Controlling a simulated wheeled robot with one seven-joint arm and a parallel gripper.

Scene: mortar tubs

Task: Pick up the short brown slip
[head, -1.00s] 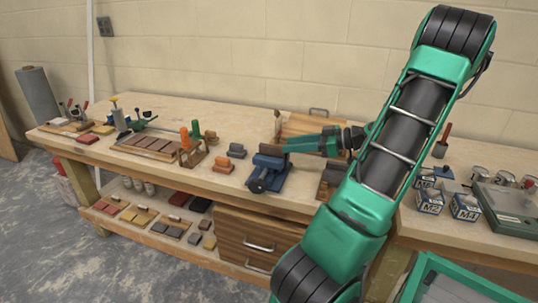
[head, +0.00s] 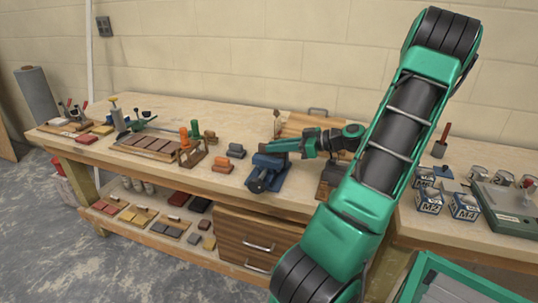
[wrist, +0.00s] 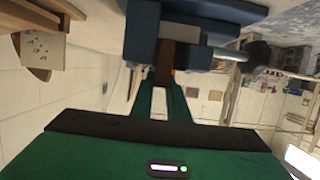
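A blue vise (head: 268,176) stands at the bench's front edge in the head view; it fills the top of the wrist view (wrist: 200,22). A narrow brown piece (wrist: 164,58), which looks like the short brown slip, shows between the vise's blue parts in the wrist view. My gripper (head: 274,147) reaches in from the right over the vise. In the wrist view its green fingers (wrist: 163,88) point at the brown piece, with their tips at its near end. Whether they press on it is hidden. The slip cannot be made out in the head view.
Left of the vise are small grey-and-orange blocks (head: 222,164), a wooden rack (head: 193,153) and a tray of brown pieces (head: 147,146). Metal tins (head: 430,199) and a green-grey case (head: 505,207) stand right. Drawers (head: 255,240) and more slips are below.

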